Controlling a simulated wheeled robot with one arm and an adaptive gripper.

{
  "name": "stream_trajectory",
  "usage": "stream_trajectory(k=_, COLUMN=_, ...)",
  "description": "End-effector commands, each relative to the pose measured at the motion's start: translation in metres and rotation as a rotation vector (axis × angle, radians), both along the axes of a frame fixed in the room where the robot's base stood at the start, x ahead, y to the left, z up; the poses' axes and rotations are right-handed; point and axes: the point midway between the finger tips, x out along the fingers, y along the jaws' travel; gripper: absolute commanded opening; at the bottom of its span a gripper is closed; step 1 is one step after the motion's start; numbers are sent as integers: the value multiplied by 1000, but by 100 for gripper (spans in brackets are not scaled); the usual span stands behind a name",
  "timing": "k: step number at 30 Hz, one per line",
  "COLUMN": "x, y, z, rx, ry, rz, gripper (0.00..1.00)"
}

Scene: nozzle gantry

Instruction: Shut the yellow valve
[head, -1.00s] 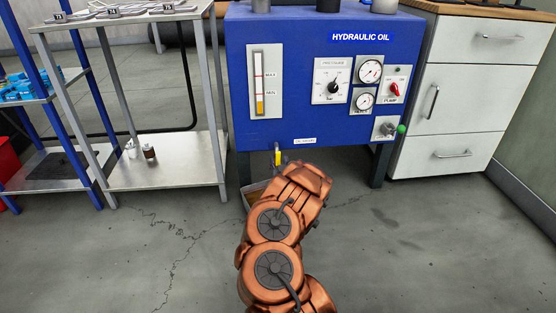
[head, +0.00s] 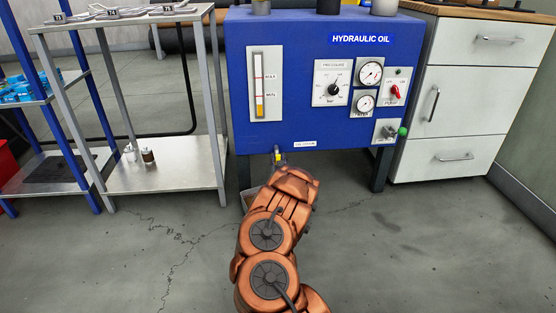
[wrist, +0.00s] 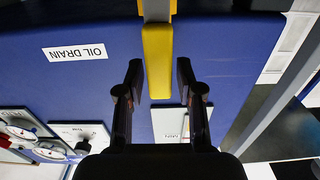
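In the wrist view, which shows the scene upside down, the handle (wrist: 158,60) is a straight yellow bar on a grey metal pipe. My gripper (wrist: 160,75) is open, with one dark finger on each side of the handle's free end. A gap shows on both sides, and I see no contact. My gripper's fingers are hidden behind my arm in the head view.
The blue tank (head: 290,100) carries gauges, a red pump switch (head: 395,91) and a green-knobbed lever (head: 402,132). A metal shelf (head: 165,178) stands left, a white drawer cabinet (head: 470,100) right. A container (head: 247,196) sits under the drain, mostly hidden. The front floor is clear.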

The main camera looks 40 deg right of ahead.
Motion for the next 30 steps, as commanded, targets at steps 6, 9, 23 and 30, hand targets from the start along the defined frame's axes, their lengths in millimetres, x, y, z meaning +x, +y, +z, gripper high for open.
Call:
stream_trajectory(k=6, x=0, y=0, z=0, rx=0, ry=0, rz=0, gripper=10)
stream_trajectory(k=9, x=0, y=0, z=0, rx=0, ry=0, rz=0, gripper=0)
stream_trajectory(k=23, x=0, y=0, z=0, rx=1, ry=1, rz=0, gripper=0)
stream_trajectory(k=30, x=-10, y=1, z=1, rx=25, ry=-14, rz=1, gripper=0)
